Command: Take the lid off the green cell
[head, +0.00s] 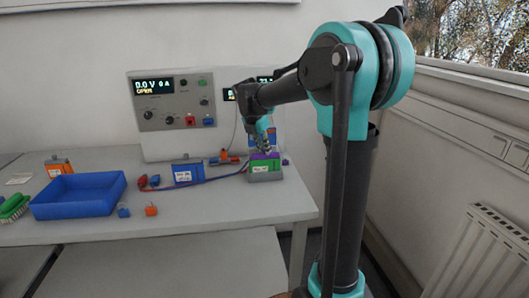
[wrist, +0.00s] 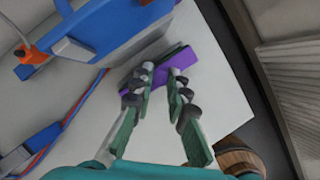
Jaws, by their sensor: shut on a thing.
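The green cell (head: 264,173) stands near the right end of the bench, with a pale label on its front. A purple lid (head: 262,156) is at its top; I cannot tell whether a small gap lies between them. My gripper (head: 265,146) comes down from above onto the lid. In the wrist view my gripper (wrist: 157,88) has its two fingers on either side of the purple lid (wrist: 203,75) and is shut on it. A dark green edge shows beside the lid there; the rest of the cell is mostly hidden.
The battery cycler (head: 172,112) stands behind. A blue cell (head: 187,173), red and blue leads (head: 205,183) and an orange clip (head: 224,159) lie left of the green cell. A blue tray (head: 80,207) and an orange cell (head: 58,167) are further left. The front right bench is clear.

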